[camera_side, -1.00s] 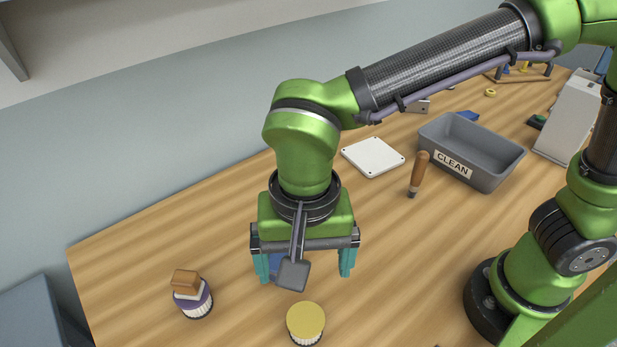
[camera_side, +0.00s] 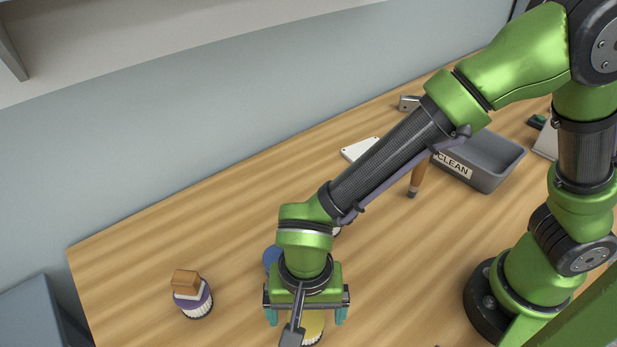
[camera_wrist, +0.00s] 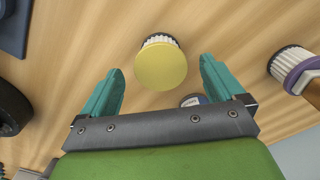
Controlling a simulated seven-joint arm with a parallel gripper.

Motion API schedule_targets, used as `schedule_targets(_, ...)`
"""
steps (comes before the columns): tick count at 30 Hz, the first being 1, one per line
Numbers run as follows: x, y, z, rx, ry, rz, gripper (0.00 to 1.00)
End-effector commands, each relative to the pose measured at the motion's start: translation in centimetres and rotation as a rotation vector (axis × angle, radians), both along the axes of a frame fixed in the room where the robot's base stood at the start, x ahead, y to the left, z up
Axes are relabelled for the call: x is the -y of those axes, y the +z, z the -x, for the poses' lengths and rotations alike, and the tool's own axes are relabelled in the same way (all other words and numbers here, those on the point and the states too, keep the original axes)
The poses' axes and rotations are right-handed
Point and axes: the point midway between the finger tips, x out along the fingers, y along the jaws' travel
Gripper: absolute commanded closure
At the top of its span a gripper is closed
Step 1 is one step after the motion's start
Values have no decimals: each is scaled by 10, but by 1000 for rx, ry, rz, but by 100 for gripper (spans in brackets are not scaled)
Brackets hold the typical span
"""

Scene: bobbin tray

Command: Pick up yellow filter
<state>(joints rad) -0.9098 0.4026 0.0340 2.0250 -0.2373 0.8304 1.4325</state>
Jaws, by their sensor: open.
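The yellow filter (camera_wrist: 160,66) is a short round piece with a flat yellow top and white pleated sides, standing on the wooden table. In the wrist view it lies beyond and between the teal fingertips of my gripper (camera_wrist: 160,75), touching neither. In the side view the yellow filter (camera_side: 314,322) is partly hidden under my gripper (camera_side: 306,318). My gripper is open and empty, with one finger out to each side of the filter.
A purple-rimmed filter (camera_side: 196,304) with a brown block (camera_side: 186,282) on top stands to the left. A blue round piece (camera_side: 271,258) is partly hidden behind my gripper. A grey bin marked CLEAN (camera_side: 500,172) and a wooden-handled tool (camera_side: 417,178) are farther back. Table between is clear.

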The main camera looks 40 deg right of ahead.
Motion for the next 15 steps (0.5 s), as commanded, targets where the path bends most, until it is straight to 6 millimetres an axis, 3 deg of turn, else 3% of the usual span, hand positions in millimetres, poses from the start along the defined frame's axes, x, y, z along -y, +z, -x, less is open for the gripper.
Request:
schedule_targets(6, -1, -31, 1, -3, 1, 3, 5)
schedule_targets(15, -2, -35, 1, 0, 0, 0, 5)
